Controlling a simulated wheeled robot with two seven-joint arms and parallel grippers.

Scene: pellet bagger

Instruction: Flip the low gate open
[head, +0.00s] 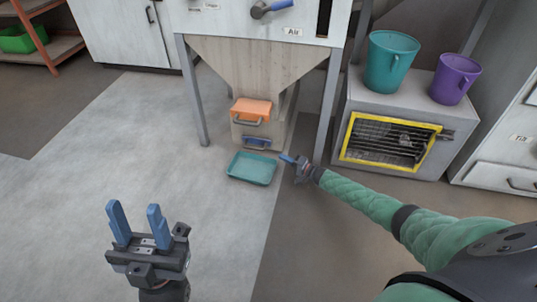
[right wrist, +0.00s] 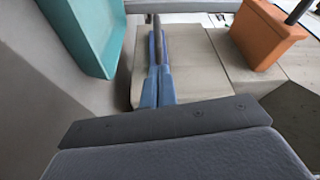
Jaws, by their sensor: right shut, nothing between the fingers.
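Under the hopper (head: 262,62) is a pale box front with two handled parts. The upper one is an orange gate (head: 252,106) with a grey handle; it also shows in the right wrist view (right wrist: 266,35). The low gate (head: 256,142) is a blue part with a grey handle, near the floor. My right gripper (head: 285,158) is shut and empty, low in front of the box and to the right of the teal tray. Whether its fingertips touch the low gate's handle I cannot tell. My left gripper (head: 136,212) is open and empty at the lower left.
The teal tray (head: 251,168) lies on the floor before the hopper; its side shows in the right wrist view (right wrist: 85,30). Hopper legs (head: 192,95) stand on both sides. Floor at left is clear.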

